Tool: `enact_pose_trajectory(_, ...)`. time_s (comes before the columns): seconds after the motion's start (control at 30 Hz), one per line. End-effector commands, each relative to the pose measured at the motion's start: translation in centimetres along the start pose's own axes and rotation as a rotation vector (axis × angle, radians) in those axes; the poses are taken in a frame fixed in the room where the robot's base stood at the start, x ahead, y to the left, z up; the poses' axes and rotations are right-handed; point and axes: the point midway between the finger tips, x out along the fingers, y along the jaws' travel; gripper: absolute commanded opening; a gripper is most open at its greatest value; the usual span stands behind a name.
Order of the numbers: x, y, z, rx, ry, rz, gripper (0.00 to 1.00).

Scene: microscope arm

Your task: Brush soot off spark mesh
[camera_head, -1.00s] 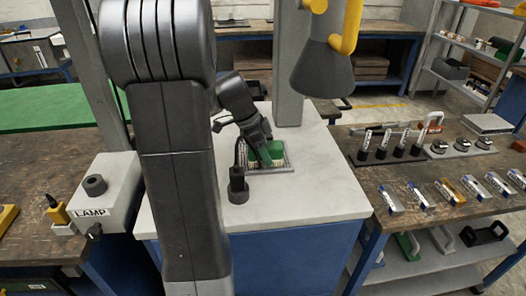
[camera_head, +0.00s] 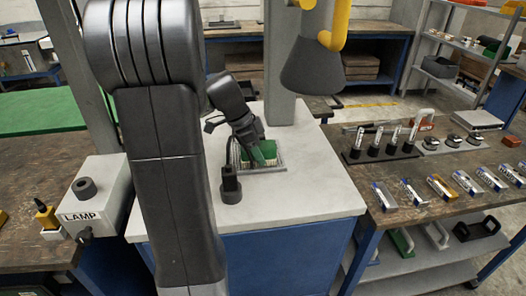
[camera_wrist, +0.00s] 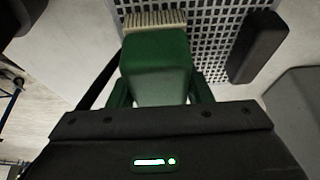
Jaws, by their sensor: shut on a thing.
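My gripper (camera_head: 254,140) is shut on a green brush (camera_head: 265,152). In the wrist view the brush (camera_wrist: 157,65) has a green body and pale bristles (camera_wrist: 155,19) at its far end. The spark mesh (camera_head: 270,168) is a grey grid panel on the white bench top. It also shows in the wrist view (camera_wrist: 213,38). The bristles are over the mesh. I cannot tell whether they touch it. The brush and gripper hide part of the mesh, and soot cannot be made out.
A black stand (camera_head: 231,186) rises from the bench (camera_head: 300,195) just left of the mesh. A dark hood (camera_head: 312,68) hangs above right. A lamp box (camera_head: 95,195) stands left. The bench's front right is clear. A side table holds several small boxes (camera_head: 440,187).

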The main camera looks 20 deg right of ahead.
Motion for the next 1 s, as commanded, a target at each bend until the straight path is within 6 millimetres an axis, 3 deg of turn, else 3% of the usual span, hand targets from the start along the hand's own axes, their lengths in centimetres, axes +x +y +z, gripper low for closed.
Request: enact_pose_trajectory(1.0, -1.1, 0.1, 3.0, 0.0, -0.003, 0.003, 0.27)
